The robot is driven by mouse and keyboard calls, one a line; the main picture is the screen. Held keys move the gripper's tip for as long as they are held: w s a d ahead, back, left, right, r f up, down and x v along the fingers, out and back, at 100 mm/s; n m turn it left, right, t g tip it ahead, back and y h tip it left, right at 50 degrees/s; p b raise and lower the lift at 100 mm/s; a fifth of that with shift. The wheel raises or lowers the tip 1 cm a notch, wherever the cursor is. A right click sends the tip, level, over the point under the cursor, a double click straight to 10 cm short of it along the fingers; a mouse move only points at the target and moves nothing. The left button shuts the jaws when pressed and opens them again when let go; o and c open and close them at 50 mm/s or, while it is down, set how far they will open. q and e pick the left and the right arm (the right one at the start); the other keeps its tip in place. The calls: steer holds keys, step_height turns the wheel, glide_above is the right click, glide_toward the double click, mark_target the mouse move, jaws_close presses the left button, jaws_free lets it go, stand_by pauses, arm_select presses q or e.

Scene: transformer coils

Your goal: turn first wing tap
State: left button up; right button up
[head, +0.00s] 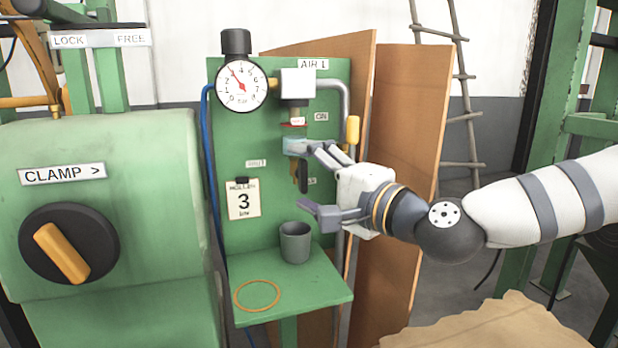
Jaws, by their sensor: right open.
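The green AIR 1 panel (228,130) stands upright in the middle of the head view, with a pipe and valve assembly (298,84) at its top right. Below it are a small red part (293,125) and an ON label. A dark and brass part (303,178), perhaps the wing tap, is partly hidden behind my right gripper. My right gripper (305,179) is open in front of the panel, one finger above this part and one below it. I cannot tell whether it touches anything. My left gripper is not in view.
A gauge (241,85) and a card reading 3 (243,199) are on the panel. A grey cup (295,242) and an orange ring (257,296) rest on the green shelf (315,291). A green CLAMP housing with a black knob (69,243) fills the left. Brown boards (405,150) stand behind.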

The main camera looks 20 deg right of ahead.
steer(key=v, duration=0.7)
steer(key=shift+s, duration=0.25)
steer(key=shift+d, duration=0.1)
